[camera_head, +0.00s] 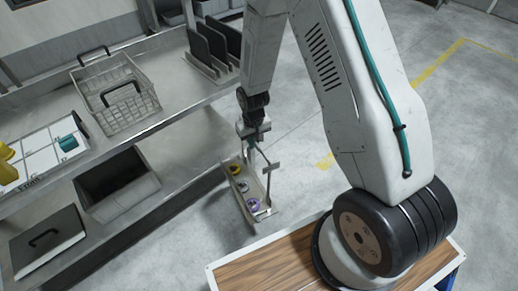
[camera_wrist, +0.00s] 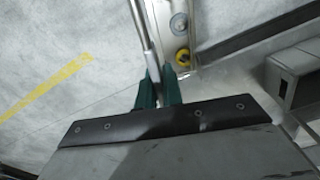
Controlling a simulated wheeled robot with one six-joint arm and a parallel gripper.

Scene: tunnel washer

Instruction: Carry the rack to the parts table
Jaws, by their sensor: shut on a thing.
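The rack (camera_head: 236,203) is a narrow, pale open tray with an upright handle frame. It hangs in the air over the floor, just right of the steel table (camera_head: 150,122), and looks tilted in the picture. Yellow, grey and purple round parts sit in it. My gripper (camera_head: 253,141) is above the rack and shut on its handle. In the wrist view the teal fingers of my gripper (camera_wrist: 158,88) close around the handle bar, and part of the rack (camera_wrist: 166,38) shows beyond with a yellow and a grey part. The rest of the rack is out of that view.
The steel table bears a wire basket (camera_head: 125,111), dark upright plates in a holder (camera_head: 207,68) and a white tray (camera_head: 42,163) with yellow and teal parts. A dark open bin (camera_head: 118,187) and a lidded box (camera_head: 46,243) are on its lower shelf. Floor to the right is clear.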

